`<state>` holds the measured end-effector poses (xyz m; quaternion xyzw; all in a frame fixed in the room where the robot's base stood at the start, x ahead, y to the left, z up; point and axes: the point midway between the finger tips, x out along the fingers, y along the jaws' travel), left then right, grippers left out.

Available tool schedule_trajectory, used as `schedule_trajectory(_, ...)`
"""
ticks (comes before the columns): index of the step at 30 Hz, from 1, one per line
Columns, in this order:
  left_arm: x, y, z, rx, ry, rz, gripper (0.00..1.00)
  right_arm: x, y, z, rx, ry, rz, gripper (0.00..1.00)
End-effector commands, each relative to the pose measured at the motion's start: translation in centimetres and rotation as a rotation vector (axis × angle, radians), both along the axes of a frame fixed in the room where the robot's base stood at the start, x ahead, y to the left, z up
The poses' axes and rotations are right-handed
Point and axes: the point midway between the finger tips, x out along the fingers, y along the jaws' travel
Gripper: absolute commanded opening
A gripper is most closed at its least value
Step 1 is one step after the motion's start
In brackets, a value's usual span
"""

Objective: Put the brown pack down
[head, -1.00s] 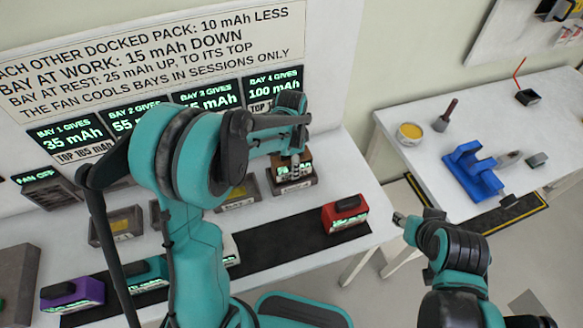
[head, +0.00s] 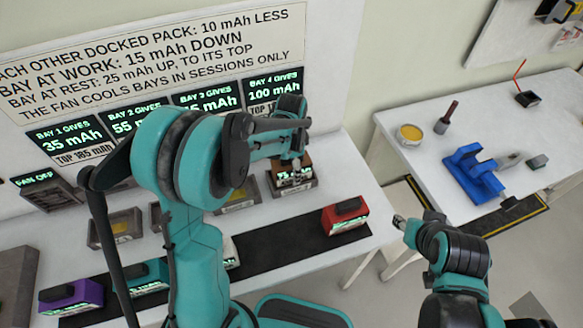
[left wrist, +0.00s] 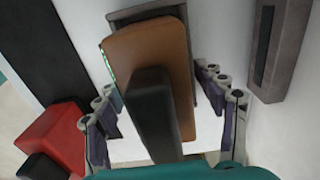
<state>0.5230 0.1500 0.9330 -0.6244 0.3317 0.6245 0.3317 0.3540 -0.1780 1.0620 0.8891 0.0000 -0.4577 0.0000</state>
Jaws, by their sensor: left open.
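The brown pack (left wrist: 150,48), with a black handle (left wrist: 155,110) on top, sits at the bay 4 dock (left wrist: 145,13) in the left wrist view. In the head view the pack (head: 291,168) shows a lit readout, too small to read surely, under my left arm. My left gripper (left wrist: 162,90) is open, with its fingers on both sides of the handle and apart from it. In the head view the left gripper (head: 295,160) is just above the pack, partly hidden by the wrist. My right gripper (head: 399,221) is away from the bench; its jaw state is unclear.
A red pack (head: 345,215) stands on the black mat (head: 268,244). A purple pack (head: 70,297) and a teal pack (head: 150,275) stand further left. Other docks, such as a grey one (head: 116,228), line the bench. A second table (head: 425,170) holds a blue stand (head: 474,172).

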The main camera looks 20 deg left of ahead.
Motion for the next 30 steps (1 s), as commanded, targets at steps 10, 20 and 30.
schedule_trajectory(10, 0.0, 0.0, 7.7, 0.0, 0.0, 0.0, 0.7, 0.0, 0.0, 2.4, 0.0, 0.0, 0.0, 0.4)
schedule_trajectory(20, -0.3, 0.1, 11.6, 0.0, -0.007, 0.011, 0.7, 0.0, 0.0, 3.2, 0.0, 0.0, 0.0, 0.4)
schedule_trajectory(30, -7.6, 1.4, 16.5, -0.057, -0.245, 0.389, 0.7, 0.0, 0.0, 3.1, 0.0, 0.0, 0.0, 0.4)
